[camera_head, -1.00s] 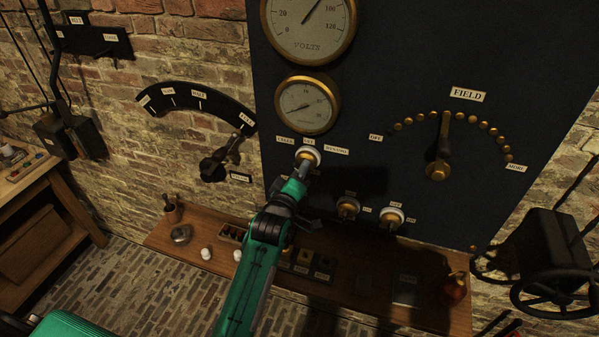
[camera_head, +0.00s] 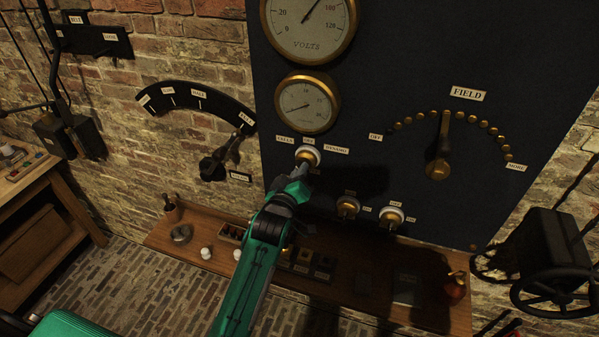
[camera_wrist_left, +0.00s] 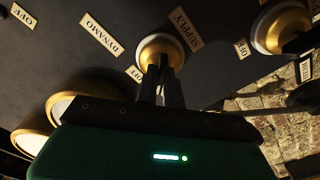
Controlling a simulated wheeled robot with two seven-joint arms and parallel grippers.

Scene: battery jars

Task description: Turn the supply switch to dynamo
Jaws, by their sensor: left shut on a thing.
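The supply switch (camera_head: 308,155) is a round brass and white fitting on the dark panel, below the small gauge. Small labels stand around it, with the DYNAMO label (camera_head: 336,150) to its right. In the left wrist view the switch (camera_wrist_left: 160,48) shows close up, with the SUPPLY label (camera_wrist_left: 186,28) beside it and the DYNAMO label (camera_wrist_left: 102,34) to its left. My left gripper (camera_head: 303,172) is at the switch, its dark fingers (camera_wrist_left: 162,80) shut on the switch's lever. The fingers hide most of the lever, so its exact angle is unclear. My right gripper is not in view.
Two similar switches (camera_head: 347,207) (camera_head: 391,217) sit lower right of the supply switch. The field dial's lever (camera_head: 441,150) is farther right. A wooden shelf (camera_head: 215,273) with small items runs below the panel. Gauges (camera_head: 307,103) are above.

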